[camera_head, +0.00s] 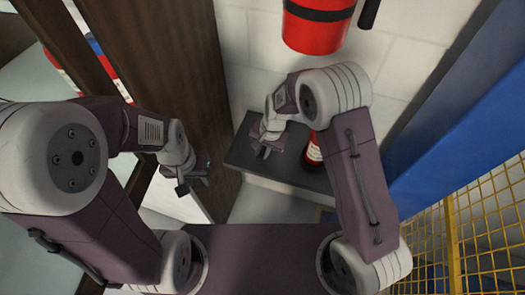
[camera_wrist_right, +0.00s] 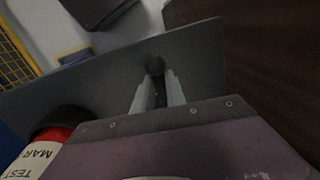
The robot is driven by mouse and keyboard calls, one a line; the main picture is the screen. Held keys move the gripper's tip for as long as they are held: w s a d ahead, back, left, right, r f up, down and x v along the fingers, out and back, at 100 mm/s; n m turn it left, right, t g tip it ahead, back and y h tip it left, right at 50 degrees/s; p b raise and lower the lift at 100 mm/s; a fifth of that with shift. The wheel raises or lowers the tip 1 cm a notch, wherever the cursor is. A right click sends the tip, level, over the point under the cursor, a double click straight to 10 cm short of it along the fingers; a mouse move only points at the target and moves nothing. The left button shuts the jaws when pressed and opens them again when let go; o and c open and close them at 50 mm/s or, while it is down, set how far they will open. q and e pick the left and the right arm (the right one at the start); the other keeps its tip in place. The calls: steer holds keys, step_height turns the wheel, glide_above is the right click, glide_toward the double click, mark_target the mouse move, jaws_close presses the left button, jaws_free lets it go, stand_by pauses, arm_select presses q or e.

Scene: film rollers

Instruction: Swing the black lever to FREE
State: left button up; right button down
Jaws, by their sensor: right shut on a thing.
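The black lever shows in the right wrist view as a dark round knob (camera_wrist_right: 154,63) with a dark stem running down between my right gripper's (camera_wrist_right: 157,90) two pale fingers. The fingers are shut on the lever. In the head view my right gripper (camera_head: 264,148) is over the dark grey ledge (camera_head: 245,158), and it hides the lever there. My left gripper (camera_head: 192,187) hangs empty beside the brown wooden panel, its fingers apart. No FREE marking can be read in either view.
A red labelled bottle (camera_head: 314,150) stands on the ledge right of my right gripper; it also shows in the wrist view (camera_wrist_right: 50,136). A red extinguisher (camera_head: 316,32) hangs on the white wall. Blue panel (camera_head: 450,125) and yellow mesh (camera_head: 480,235) bound the right side.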

steer(key=shift+d+n+b, duration=0.45)
steer(key=shift+d+n, duration=0.3)
steer(key=shift+n, duration=0.45)
steer(key=d+n+g, duration=0.1)
steer(key=n, duration=0.1)
steer(key=shift+d+n, duration=0.4)
steer(key=d+n, duration=0.2)
steer(key=n, duration=0.1)
steer(key=shift+w+r+g, duration=0.1)
steer(key=shift+w+g, duration=0.2)
steer(key=shift+w, duration=0.05)
steer(key=shift+w+d+n+p, duration=0.15)
steer(key=shift+w+d+n, duration=0.2)
steer(key=shift+n, duration=0.45)
steer(key=shift+w+d+n+p, duration=0.15)
steer(key=shift+d+n, duration=0.25)
steer(key=shift+n, duration=0.4)
steer(key=c, duration=1.4)
jaws_free()
steer(key=shift+o, duration=0.2)
steer(key=shift+s, duration=0.1)
